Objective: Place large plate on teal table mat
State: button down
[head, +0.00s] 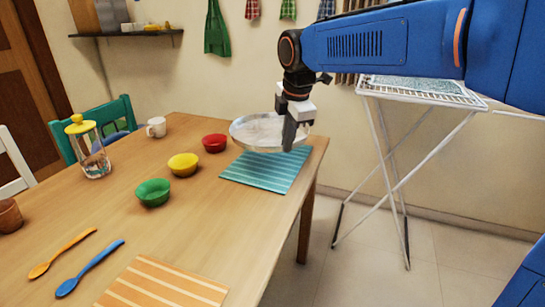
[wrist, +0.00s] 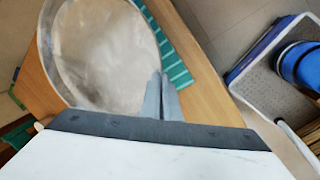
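The large plate (head: 258,131) is round, pale and metallic-looking. It is over the far end of the teal striped table mat (head: 265,173), near the table's far right corner. I cannot tell whether its underside touches the mat. My gripper (head: 290,136) points down at the plate's right rim. In the wrist view, my gripper's fingers (wrist: 160,97) are close together at the edge of the plate (wrist: 105,50), pinching the rim. The mat (wrist: 172,62) shows beside the plate there; part of it is hidden under the plate.
Red (head: 214,143), yellow (head: 183,164) and green (head: 153,192) bowls stand left of the mat. A white mug (head: 156,127) and a glass jar (head: 94,160) are farther left. Two spoons and an orange striped mat (head: 160,285) lie nearer. A drying rack (head: 420,92) stands right of the table.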

aim_at(285, 178)
jog(key=shift+f, duration=4.6)
jog(key=c, duration=2)
grip_release()
jog(key=shift+f, duration=0.15)
jog(key=v, duration=1.2)
jog(key=s+d+f+m, duration=0.1)
jog(key=s+d+m, duration=0.5)
jog(key=d, duration=0.4)
jog(key=s+d+f+m, duration=0.4)
jog(key=s+d+m, duration=0.1)
jog(key=s, duration=0.1)
jog(key=s+d+f+m+t, duration=0.1)
jog(key=s+d+f+m, duration=0.4)
jog(key=s+m, duration=0.1)
jog(key=s+d+f+m+t+h, duration=0.1)
jog(key=s+d+f+m, duration=0.3)
jog(key=s+d+m, duration=0.1)
jog(key=shift+s+d+f+m, duration=0.2)
jog(key=shift+s+d, duration=0.05)
jog(key=shift+s, duration=0.4)
jog(key=shift+s+d+f+m, duration=0.2)
jog(key=shift+s+d, duration=0.1)
jog(key=shift+s, duration=0.3)
